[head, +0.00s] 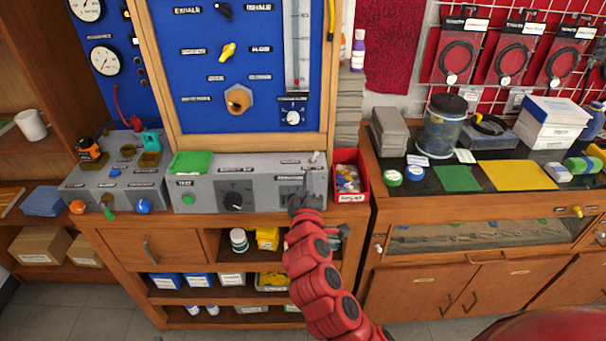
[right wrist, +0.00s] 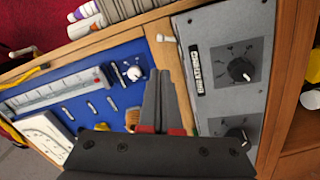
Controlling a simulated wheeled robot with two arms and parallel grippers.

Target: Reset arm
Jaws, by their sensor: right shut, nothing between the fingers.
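My right arm comes up from the bottom in the head view. My right gripper (head: 309,182) is at the right end of the grey test box (head: 255,178), in front of its panel. In the right wrist view its fingers (right wrist: 163,85) are shut together and empty. The grey panel, with black knobs (right wrist: 240,69), lies to the right of the fingers there. I cannot tell whether the fingers touch the box. My left gripper is not in view.
A blue panel (head: 235,75) with a wooden frame stands behind the box. A red bin (head: 349,183) is close to the right of my gripper. A grey box with coloured fittings (head: 112,180) sits at left. A jar (head: 440,130) and coloured mats stand on the right bench.

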